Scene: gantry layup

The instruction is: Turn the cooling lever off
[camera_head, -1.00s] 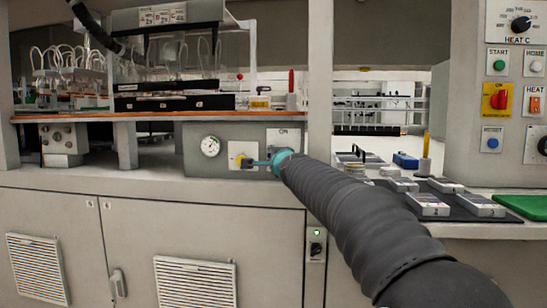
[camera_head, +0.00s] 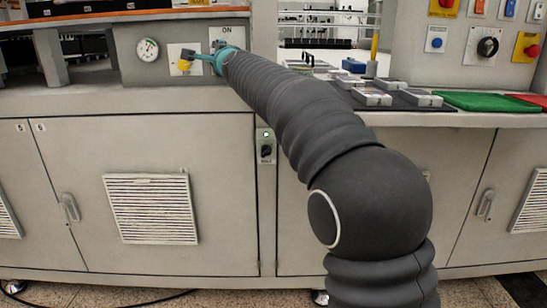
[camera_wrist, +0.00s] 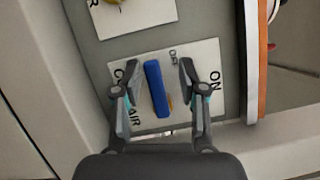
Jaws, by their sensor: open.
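The cooling lever (camera_wrist: 157,88) is a blue bar on a white plate (camera_wrist: 208,52) in the wrist view. The plate is lettered ON at the right, OFF near the top and partly hidden "AIR" lettering at the left. The bar runs nearly up and down in that view, its top end just left of OFF. My gripper (camera_wrist: 155,68) is open, with one finger on each side of the bar and a visible gap to both. In the head view my gripper (camera_head: 203,57) is at the grey panel by the ON plate (camera_head: 228,35); the lever is hard to make out there.
A yellow knob (camera_head: 184,65) on its own white plate and a round gauge (camera_head: 148,50) sit left of my gripper. An orange-edged shelf (camera_wrist: 262,60) runs close beside the lever plate. Grey parts (camera_head: 371,97) lie on the bench at right.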

